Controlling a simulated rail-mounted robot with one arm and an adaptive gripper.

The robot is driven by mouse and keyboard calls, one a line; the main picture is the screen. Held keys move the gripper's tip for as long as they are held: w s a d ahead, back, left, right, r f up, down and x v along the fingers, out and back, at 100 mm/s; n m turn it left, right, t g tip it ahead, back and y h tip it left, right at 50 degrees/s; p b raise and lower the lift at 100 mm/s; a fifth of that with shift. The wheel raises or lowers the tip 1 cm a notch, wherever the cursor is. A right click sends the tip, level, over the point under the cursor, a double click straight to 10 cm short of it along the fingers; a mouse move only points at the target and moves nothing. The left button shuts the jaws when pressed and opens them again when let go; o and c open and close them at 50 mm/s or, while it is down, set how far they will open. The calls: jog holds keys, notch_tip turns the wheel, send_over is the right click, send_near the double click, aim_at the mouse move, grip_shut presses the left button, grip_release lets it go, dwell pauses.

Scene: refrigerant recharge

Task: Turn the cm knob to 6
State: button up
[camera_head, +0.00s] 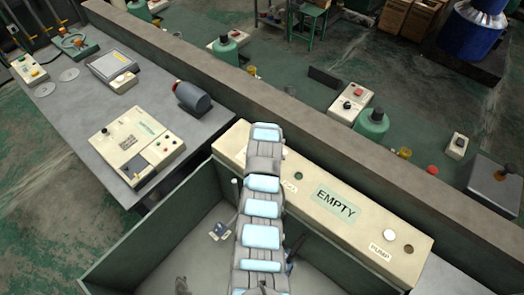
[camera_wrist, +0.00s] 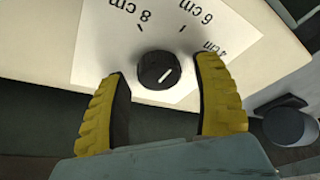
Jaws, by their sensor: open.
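In the wrist view, a round black knob (camera_wrist: 152,74) with a short white pointer line sits on a white dial plate (camera_wrist: 100,42) printed 8 cm, 6 cm and 4 cm. The pointer line slants toward the upper right; I cannot tell exactly which mark it matches. My gripper (camera_wrist: 161,66) is open, with one yellow, black-lined finger on each side of the knob. Gaps show between the fingers and the knob. In the head view, my arm covers part of the long cream box, and neither the knob nor the fingertips can be made out.
The long cream box (camera_head: 370,222) bears an EMPTY label and a PUMP label beside round buttons. A grey wall ledge (camera_head: 325,140) runs behind it. A grey table (camera_head: 60,120) at left holds a cream control unit (camera_head: 137,142) and a dark cylinder (camera_head: 193,98).

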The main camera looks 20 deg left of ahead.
jog(key=v, duration=1.1)
jog(key=shift+s+r, duration=0.2)
jog(key=shift+r, duration=0.05)
jog(key=shift+d, duration=0.1)
dwell(0.5)
